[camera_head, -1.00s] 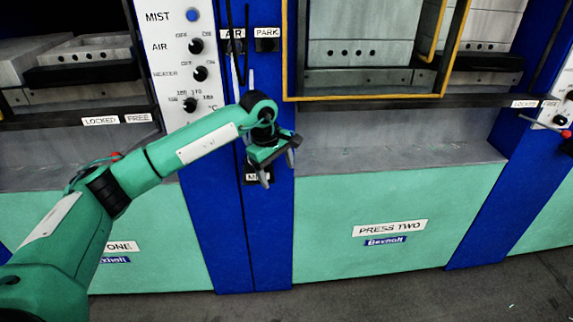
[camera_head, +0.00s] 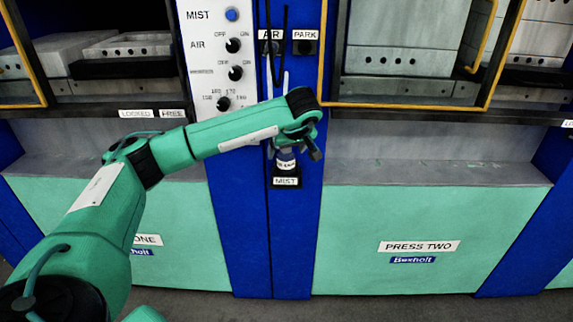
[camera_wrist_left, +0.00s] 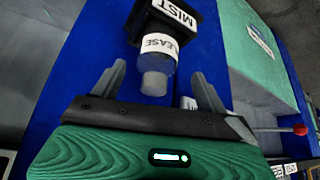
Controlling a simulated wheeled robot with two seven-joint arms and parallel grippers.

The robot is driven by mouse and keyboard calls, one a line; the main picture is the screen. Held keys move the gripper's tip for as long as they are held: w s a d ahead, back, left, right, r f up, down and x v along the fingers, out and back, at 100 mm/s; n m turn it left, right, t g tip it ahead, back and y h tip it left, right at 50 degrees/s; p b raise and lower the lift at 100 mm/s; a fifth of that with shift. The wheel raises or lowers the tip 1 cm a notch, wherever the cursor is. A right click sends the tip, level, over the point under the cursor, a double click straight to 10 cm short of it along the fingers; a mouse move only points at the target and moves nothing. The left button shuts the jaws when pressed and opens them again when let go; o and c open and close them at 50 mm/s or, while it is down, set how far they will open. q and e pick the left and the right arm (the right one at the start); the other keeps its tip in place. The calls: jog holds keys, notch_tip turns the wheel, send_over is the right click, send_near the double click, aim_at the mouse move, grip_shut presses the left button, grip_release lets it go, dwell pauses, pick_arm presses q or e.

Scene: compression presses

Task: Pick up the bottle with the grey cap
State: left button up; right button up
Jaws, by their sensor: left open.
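The bottle (camera_head: 286,163) stands in the black MIST holder (camera_head: 287,182) on the blue post, partly hidden behind my left gripper. In the left wrist view its grey cap (camera_wrist_left: 154,83) points towards my gripper, and its white label (camera_wrist_left: 160,45) sits between the cap and the black holder (camera_wrist_left: 172,15). My left gripper (camera_head: 295,150) is just above the bottle in the head view. In the left wrist view my left gripper (camera_wrist_left: 160,70) is open, with one finger on each side of the cap and visible gaps between. My right gripper is not in view.
A control panel (camera_head: 214,60) with knobs and a blue button is left of the post. Black AIR and PARK fittings (camera_head: 305,46) and hanging cords are above. Press Two (camera_head: 430,220) is on the right, with a grey ledge (camera_head: 430,170). A red-tipped lever (camera_wrist_left: 299,129) shows in the wrist view.

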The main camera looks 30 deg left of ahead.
aim_at(285, 156)
pick_arm(q)
jog(key=x, duration=0.5)
jog(key=shift+w+r, duration=0.1)
jog(key=shift+w, duration=0.2)
jog(key=shift+a, duration=0.1)
jog(key=c, duration=1)
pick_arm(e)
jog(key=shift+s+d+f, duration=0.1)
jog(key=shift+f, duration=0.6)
pick_arm(q)
jog(key=shift+c, duration=0.2)
